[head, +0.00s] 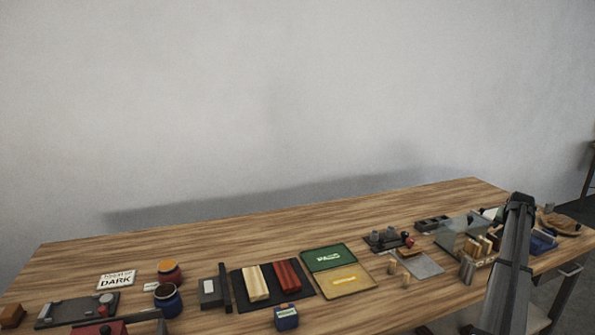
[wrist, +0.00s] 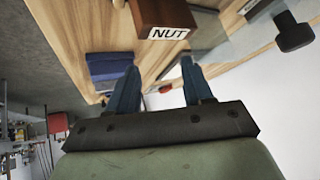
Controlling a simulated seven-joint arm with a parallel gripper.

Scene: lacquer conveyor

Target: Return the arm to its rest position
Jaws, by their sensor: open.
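My gripper (wrist: 160,88) shows in the wrist view with its two blue fingers spread apart. The gap between them is empty, with the wooden tabletop and a pale area behind it. A brown block with a NUT label (wrist: 168,33) lies beyond the fingertips, apart from them. A dark blue object (wrist: 108,65) is beyond the left finger. In the head view my arm reaches over the right end of the table, and I cannot make out the fingers there.
The wooden table (head: 200,232) is clear along its back. A black mat (head: 243,287) holds a pale and a red block. A green panel (head: 325,259) and yellow panel (head: 345,280) lie beside it. A DARK sign (head: 117,280) and jars stand left. Several small items crowd my arm.

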